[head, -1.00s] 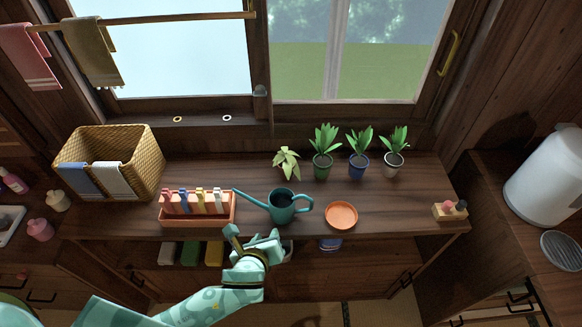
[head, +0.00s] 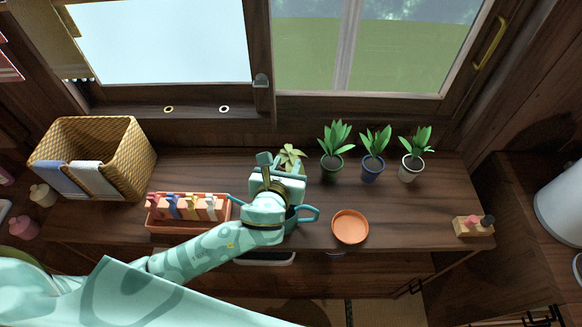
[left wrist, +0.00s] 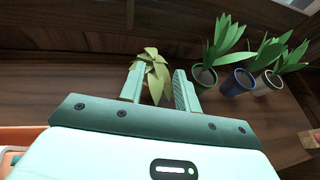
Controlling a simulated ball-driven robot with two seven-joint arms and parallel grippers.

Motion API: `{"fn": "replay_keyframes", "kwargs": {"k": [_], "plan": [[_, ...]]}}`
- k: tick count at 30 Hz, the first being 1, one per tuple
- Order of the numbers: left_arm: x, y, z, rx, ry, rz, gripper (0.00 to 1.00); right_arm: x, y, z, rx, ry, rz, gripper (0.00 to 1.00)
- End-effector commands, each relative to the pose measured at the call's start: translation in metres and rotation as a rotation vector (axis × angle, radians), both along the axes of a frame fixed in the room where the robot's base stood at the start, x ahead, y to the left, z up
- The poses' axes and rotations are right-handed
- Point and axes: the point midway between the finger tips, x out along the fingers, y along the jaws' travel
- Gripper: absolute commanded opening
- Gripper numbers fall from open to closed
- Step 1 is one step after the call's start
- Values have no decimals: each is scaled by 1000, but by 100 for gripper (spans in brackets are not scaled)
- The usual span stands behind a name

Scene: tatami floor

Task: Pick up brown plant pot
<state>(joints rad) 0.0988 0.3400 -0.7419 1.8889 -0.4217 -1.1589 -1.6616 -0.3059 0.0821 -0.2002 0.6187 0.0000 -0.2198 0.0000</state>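A plant with pale yellow-green leaves (head: 290,155) stands at the back of the wooden counter, at the left end of the row of potted plants. Its leaves (left wrist: 152,70) also show in the left wrist view, between and beyond my fingers. Its pot is hidden or blends into the dark wood, so I cannot make out its colour. My left gripper (head: 279,163) is open, just in front of this plant; its two fingers (left wrist: 160,85) are apart with nothing gripped. My right gripper is not in view.
A green pot (head: 331,168), a blue pot (head: 372,172) and a white pot (head: 409,171) stand to the right. A teal watering can (head: 306,214) is partly hidden beneath my arm. An orange saucer (head: 350,227), a peg tray (head: 188,218) and a wicker basket (head: 125,150) are nearby.

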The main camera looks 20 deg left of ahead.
Motion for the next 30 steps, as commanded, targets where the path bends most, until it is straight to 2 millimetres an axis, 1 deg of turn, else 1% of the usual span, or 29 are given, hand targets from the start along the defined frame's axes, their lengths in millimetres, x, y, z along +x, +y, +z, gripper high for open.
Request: {"fn": "replay_keyframes", "kwargs": {"k": [1,4,6,11,16,18,22,28,29,30], "plan": [[12,1,-9,0,0,0,33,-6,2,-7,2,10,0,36],[30,2,-15,0,0,0,33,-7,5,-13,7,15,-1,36],[38,3,-18,-1,1,0,33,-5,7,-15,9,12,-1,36],[49,5,-21,-1,0,1,33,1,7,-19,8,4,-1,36],[73,13,-33,0,1,1,33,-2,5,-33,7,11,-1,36],[83,14,-37,-2,2,0,33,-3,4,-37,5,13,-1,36],[92,14,-39,-1,2,-1,33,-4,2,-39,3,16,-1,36],[92,14,-37,-1,1,-1,33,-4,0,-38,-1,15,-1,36],[92,14,-37,-1,1,-1,24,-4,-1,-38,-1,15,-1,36],[92,14,-37,-1,1,-1,13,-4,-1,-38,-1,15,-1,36]]}}
